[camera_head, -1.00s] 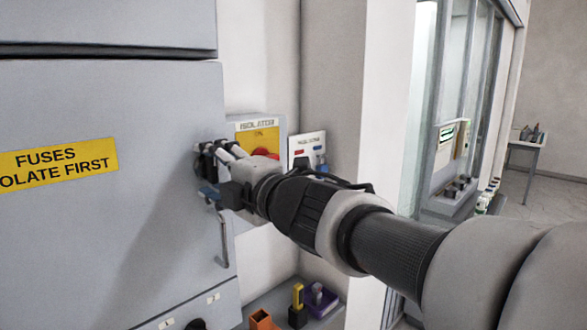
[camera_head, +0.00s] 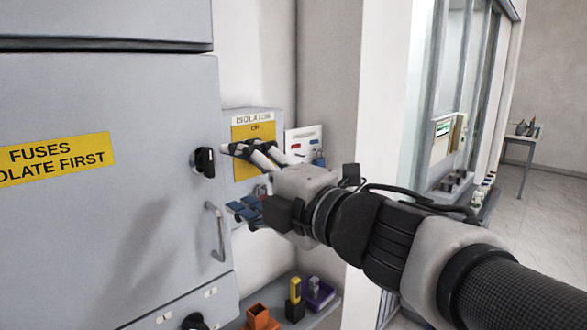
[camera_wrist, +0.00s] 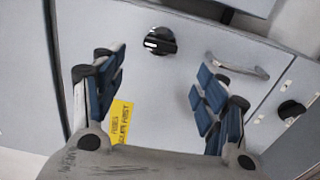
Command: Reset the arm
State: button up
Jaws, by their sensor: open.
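My gripper (camera_head: 236,180) is open and empty in the head view, in front of the isolator box and to the right of the grey cabinet door (camera_head: 100,220). In the wrist view my gripper (camera_wrist: 162,88) shows two spread fingers with blue pads and nothing between them. Beyond the fingers is the cabinet door (camera_wrist: 180,110) with a black rotary knob (camera_wrist: 160,41) and a grey handle (camera_wrist: 237,66). The knob (camera_head: 203,162) and handle (camera_head: 216,232) also show in the head view, clear of the gripper.
The isolator box (camera_head: 252,127) with a yellow plate is partly hidden behind my gripper. A white panel (camera_head: 303,140) is beside it. A shelf below holds an orange holder (camera_head: 260,318), a yellow-black item (camera_head: 295,300) and a purple tray (camera_head: 320,295).

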jog(key=shift+v, duration=1.1)
jog(key=d+f+m+t+h, duration=0.2)
jog(key=d+f+m+h, duration=0.2)
jog(key=d+m+h, duration=0.45)
jog(key=d+f+m+t+h, duration=0.1)
jog(key=d+f+m+h, duration=0.4)
jog(key=d+m, duration=0.55)
jog(key=s+d+f+m+g+h, duration=0.2)
jog(key=s+d+f+m+g, duration=0.3)
jog(key=f, duration=0.4)
jog(key=s+f+m+g+y, duration=0.1)
jog(key=s+f+m+g, duration=0.3)
jog(key=s+f, duration=0.6)
jog(key=s+a, duration=0.1)
jog(key=s, duration=0.3)
jog(key=shift+s+g+y, duration=0.25)
jog(key=shift+g+y, duration=0.1)
jog(key=shift+g, duration=0.05)
jog(key=shift+f, duration=0.1)
